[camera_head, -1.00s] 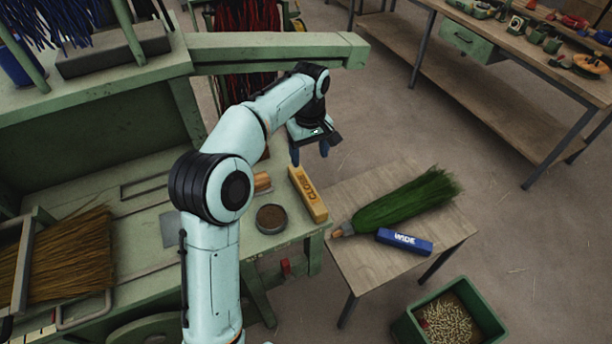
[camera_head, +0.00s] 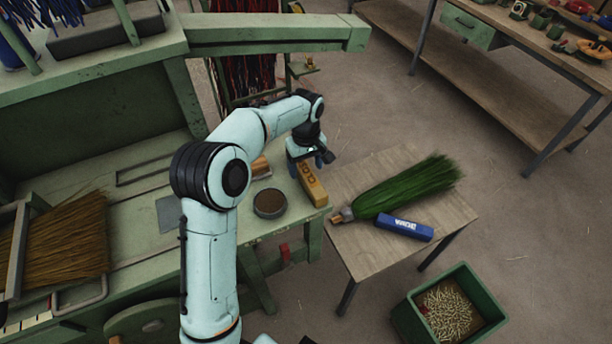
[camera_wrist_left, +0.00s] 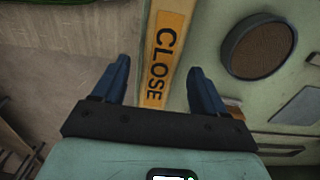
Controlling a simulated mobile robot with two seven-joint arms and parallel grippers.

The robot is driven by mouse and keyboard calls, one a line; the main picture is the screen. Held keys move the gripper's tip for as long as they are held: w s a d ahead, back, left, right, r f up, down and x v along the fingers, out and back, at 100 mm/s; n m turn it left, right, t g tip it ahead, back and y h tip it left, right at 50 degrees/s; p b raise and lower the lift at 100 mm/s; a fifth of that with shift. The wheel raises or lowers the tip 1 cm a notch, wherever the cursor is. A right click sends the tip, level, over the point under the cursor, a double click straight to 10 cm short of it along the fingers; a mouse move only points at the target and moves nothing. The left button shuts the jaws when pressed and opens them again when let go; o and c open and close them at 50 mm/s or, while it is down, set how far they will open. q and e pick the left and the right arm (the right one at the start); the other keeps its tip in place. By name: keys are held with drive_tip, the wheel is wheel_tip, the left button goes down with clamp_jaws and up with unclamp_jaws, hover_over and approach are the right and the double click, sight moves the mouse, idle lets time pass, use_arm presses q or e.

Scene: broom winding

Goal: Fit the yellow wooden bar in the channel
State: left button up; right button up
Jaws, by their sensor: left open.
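The yellow wooden bar (camera_head: 312,186) lies near the right edge of the green bench. In the left wrist view the bar (camera_wrist_left: 165,58) shows dark letters reading CLOSE. My left gripper (camera_head: 318,162) is above the far end of the bar. In the wrist view my left gripper (camera_wrist_left: 158,78) is open, with one blue finger on each side of the bar and no visible hold on it. A long narrow slot (camera_head: 150,170) shows in the bench top behind my arm; I cannot tell whether it is the channel. My right gripper is not in view.
A round brown-filled dish (camera_head: 270,203) sits left of the bar. A side table (camera_head: 365,255) holds a green broom head (camera_head: 405,190) and a blue bar (camera_head: 404,227). A green bin (camera_head: 478,290) of pellets stands on the floor. Straw bristles (camera_head: 60,245) lie at left.

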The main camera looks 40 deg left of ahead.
use_arm(q)
drive_tip(key=shift+f, duration=0.55)
drive_tip(key=shift+w+r, duration=0.1)
clamp_jaws()
